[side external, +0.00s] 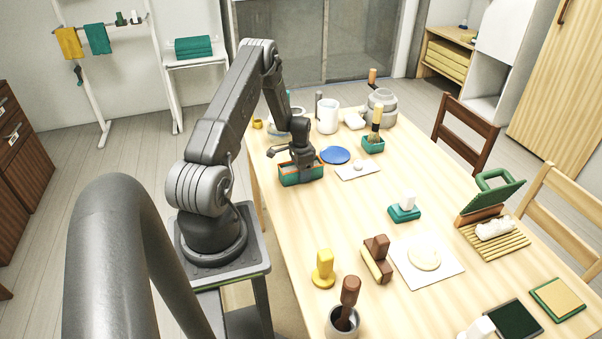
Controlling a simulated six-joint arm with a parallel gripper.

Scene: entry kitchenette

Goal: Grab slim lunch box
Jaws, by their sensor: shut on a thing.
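The slim lunch box (302,178) is a small teal box with an orange-brown upper edge, near the table's left edge. My gripper (300,164) points down over it and is shut on it. The fingers cover part of the box's top. I cannot tell whether the box touches the table or is slightly raised.
A blue disc (335,155) and a white card (358,170) lie just right of the box. A teal holder with a brush (373,143), a white canister (328,117) and a grey stacked pot (380,107) stand behind.

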